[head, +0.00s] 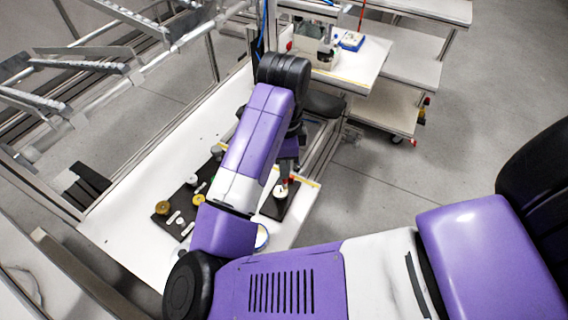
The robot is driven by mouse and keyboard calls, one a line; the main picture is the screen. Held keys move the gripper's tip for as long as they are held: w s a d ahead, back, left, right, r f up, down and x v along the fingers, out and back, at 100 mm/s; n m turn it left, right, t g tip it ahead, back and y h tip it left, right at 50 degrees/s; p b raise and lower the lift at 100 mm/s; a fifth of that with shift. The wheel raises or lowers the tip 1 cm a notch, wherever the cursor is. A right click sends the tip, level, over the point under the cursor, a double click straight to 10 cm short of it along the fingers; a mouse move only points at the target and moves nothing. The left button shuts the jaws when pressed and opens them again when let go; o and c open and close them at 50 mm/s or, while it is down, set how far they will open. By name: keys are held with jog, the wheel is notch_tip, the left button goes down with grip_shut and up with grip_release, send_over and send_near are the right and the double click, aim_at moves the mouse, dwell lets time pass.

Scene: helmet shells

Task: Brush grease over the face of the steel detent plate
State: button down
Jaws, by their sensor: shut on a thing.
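My gripper (287,175) is at the end of my purple arm, pointing down over the front right of the white table. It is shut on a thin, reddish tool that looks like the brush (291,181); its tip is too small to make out. Just below and left of it, a small pale round piece (280,191) sits on a black board (275,209). This may be the steel detent plate; I cannot tell for sure, nor whether the tool touches it. No grease shows clearly. My arm hides part of the table.
The white table (120,222) has a second black board (178,228) with several small parts, including a yellow ring (162,207). A round container (262,238) is partly hidden by my arm. A bench with equipment (345,68) stands behind; metal racks (80,65) stand at left. Floor is clear at right.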

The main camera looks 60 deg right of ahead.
jog(key=shift+f+b, duration=1.05)
jog(key=shift+f, duration=0.25)
jog(key=shift+d, duration=0.1)
jog(key=shift+d+r, duration=0.1)
jog(key=shift+d, duration=0.1)
jog(key=shift+w, duration=0.1)
jog(key=shift+w+d, duration=0.35)
jog(key=shift+w, duration=0.2)
dwell(0.3)
jog(key=shift+w+a, duration=0.15)
jog(key=shift+w, duration=0.25)
jog(key=shift+w+a, duration=0.1)
jog(key=shift+w+a, duration=0.1)
jog(key=shift+a, duration=0.1)
